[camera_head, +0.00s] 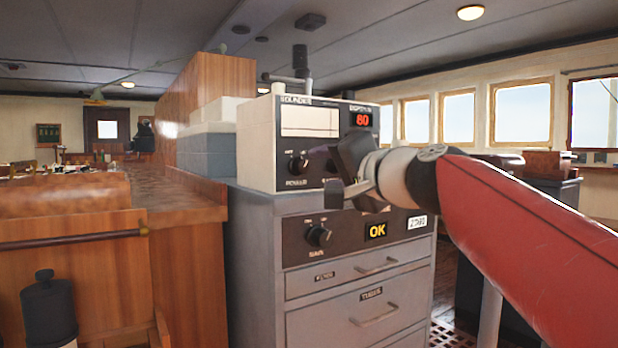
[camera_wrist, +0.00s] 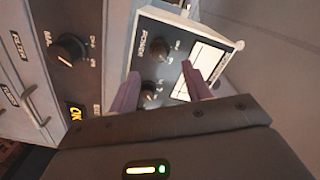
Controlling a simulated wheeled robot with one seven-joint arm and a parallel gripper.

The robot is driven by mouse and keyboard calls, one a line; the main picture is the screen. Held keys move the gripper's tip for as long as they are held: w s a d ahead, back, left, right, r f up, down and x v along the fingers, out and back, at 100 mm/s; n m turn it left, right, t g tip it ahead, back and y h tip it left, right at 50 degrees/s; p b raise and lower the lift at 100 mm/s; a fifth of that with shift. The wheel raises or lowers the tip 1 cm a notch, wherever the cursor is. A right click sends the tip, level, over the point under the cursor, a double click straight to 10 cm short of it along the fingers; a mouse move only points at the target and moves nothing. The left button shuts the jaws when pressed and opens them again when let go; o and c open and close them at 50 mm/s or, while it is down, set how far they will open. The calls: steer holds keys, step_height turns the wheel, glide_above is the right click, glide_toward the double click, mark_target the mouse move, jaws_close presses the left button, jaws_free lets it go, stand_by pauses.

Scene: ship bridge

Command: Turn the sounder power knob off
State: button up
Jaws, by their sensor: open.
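The sounder (camera_head: 262,155) is a pale box with a dark front panel, a blank white screen and a red "80" readout, on top of the grey cabinet. Its power knob (camera_head: 298,163) is the black left-hand knob above a "POWER" label; it also shows in the wrist view (camera_wrist: 160,50). A second black knob (camera_wrist: 150,93) sits beside it, mostly hidden by my gripper in the head view. My gripper (camera_head: 338,178) is open in front of the sounder's lower right. In the wrist view its fingers (camera_wrist: 160,68) point at the panel, with nothing held. Contact cannot be told.
Drawers with handles are below. A wooden counter (camera_head: 180,200) stands to the left. Grey and white boxes (camera_head: 206,150) sit beside the sounder.

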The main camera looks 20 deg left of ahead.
mark_target(304, 167)
steer(key=p+x, duration=0.1)
steer(key=x, duration=0.6)
steer(key=shift+w+a+p, duration=0.1)
steer(key=shift+w+p, duration=0.1)
steer(key=shift+p, duration=0.2)
steer(key=c, duration=1)
